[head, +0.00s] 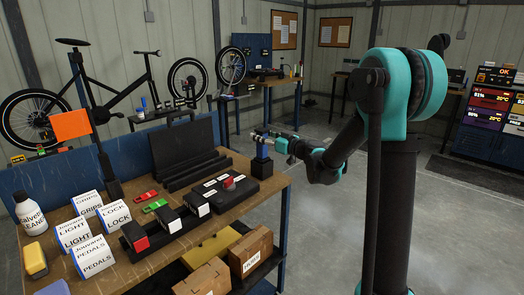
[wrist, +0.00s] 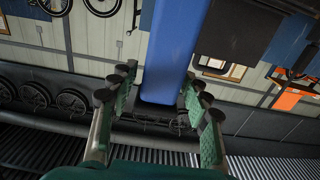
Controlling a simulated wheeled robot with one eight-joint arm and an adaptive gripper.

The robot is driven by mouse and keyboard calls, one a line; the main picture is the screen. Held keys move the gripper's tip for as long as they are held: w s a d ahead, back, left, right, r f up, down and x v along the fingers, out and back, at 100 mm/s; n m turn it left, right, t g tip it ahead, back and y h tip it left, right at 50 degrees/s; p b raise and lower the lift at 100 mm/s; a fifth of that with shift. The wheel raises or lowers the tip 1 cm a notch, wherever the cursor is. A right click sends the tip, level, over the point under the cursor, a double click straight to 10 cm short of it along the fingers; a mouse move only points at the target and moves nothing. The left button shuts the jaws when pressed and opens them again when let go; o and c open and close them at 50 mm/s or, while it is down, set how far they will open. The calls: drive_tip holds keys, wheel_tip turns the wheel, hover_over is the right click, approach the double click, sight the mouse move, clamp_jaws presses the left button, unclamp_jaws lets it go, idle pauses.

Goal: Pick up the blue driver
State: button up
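The blue driver (head: 262,151) stands upright in a black block (head: 261,167) at the right end of the wooden workbench. My gripper (head: 268,136) reaches in from the right at the driver's upper part. In the wrist view the blue driver (wrist: 168,60) fills the middle, between the green-padded fingers of my gripper (wrist: 158,92). The fingers are spread on either side of it. A gap shows at the left finger; the right finger overlaps the blue edge, and contact there is unclear.
On the workbench (head: 150,259), a black box with a red button (head: 228,183) lies left of the black block. Several white boxes, a white bottle (head: 30,214) and small red and green items stand farther left. Cardboard boxes (head: 251,251) sit on the lower shelf.

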clamp_jaws()
drive_tip(key=shift+r, duration=0.15)
idle(0.4)
